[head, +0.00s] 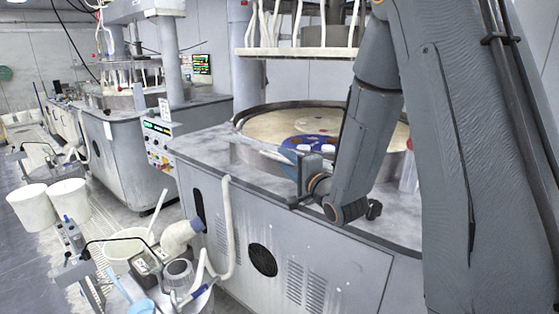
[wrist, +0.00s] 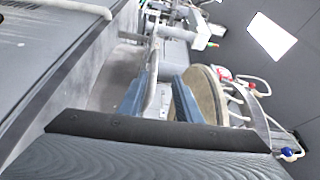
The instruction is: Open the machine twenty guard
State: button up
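A polishing machine (head: 285,255) with a grey cabinet stands in front of me; I can read no number twenty on it. A low curved grey metal wall (head: 245,152) rings its pale round platen (head: 275,125); I cannot tell whether this is the guard. My gripper (head: 278,157) is over the cabinet's top edge near this wall, and my arm hides part of the platen. In the wrist view my gripper (wrist: 158,98) has two blue fingers apart. A thin grey bar (wrist: 152,80) shows between them; whether it lies within the grip is unclear.
A second machine (head: 130,145) stands back left, with a control panel (head: 158,140) between the two. White buckets (head: 30,205), a pump, hoses and a white pipe (head: 227,225) crowd the floor at left. An upper plate (head: 295,52) hangs above the platen.

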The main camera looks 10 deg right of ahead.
jog(key=shift+v, duration=0.95)
jog(key=shift+s, duration=0.1)
jog(key=p+v, duration=0.2)
jog(key=v, duration=0.6)
jog(key=shift+s+r, duration=0.15)
jog(key=shift+s, duration=0.25)
jog(key=shift+d, duration=0.15)
